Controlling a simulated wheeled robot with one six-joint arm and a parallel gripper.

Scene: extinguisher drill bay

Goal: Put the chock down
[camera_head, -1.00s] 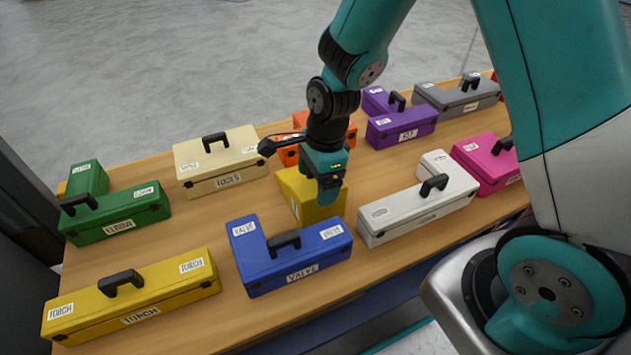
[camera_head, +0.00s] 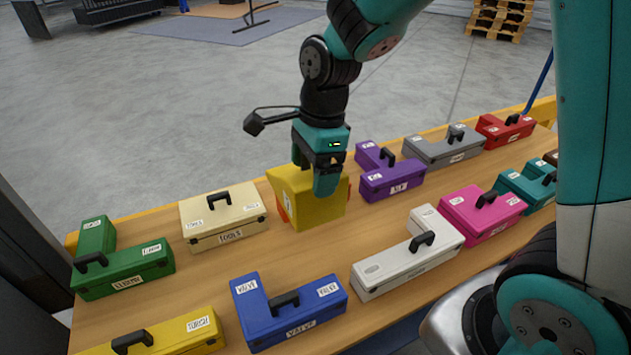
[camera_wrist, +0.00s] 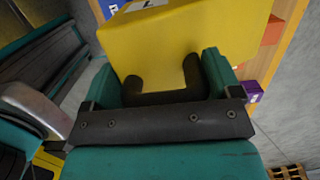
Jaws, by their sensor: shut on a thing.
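The chock (camera_head: 322,208) is a yellow block with a slanted top, in the middle of the head view. My gripper (camera_head: 314,178) is above it and shut on it, with one teal finger in front of its near face. In the wrist view the chock (camera_wrist: 185,45) fills the top middle, and its black handle (camera_wrist: 165,97) lies between the teal fingers of my gripper (camera_wrist: 170,80). The chock seems to hang above the table; its gap to the surface cannot be told. It hides most of an orange box (camera_head: 282,207) behind it.
Labelled boxes crowd the wooden table (camera_head: 215,275): cream (camera_head: 222,222), purple (camera_head: 392,183), blue (camera_head: 300,325), white (camera_head: 405,268), green (camera_head: 135,270), yellow torch (camera_head: 165,337), pink (camera_head: 482,220) and grey (camera_head: 442,152). Bare wood shows between the cream, blue and white boxes.

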